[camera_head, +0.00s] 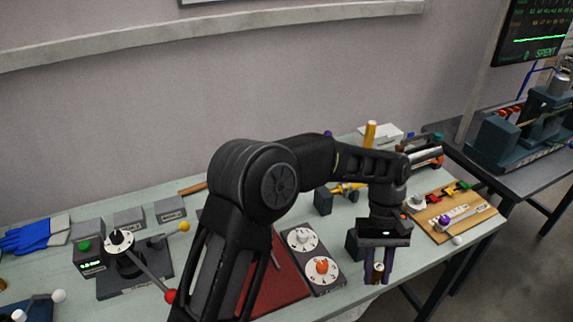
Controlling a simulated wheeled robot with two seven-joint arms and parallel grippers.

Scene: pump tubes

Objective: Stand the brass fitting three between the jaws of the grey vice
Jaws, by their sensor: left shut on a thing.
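My left gripper (378,275) points down over the right part of the bench, near its front edge. It is shut on a small brass-coloured piece (378,267), mostly hidden between the fingers, which looks like the brass fitting. I cannot read a number on it. Just left of the gripper is a dark grey block (353,246), partly covered by my arm; it may be part of the grey vice, but its jaws cannot be made out. My right gripper is not in view.
A dial panel (312,258) and a red mat (283,285) lie left of the gripper. A wooden board (440,228) with coloured pieces lies to its right. Another dark block (322,201) stands behind. A lever device (127,262) is at the left. Wall behind.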

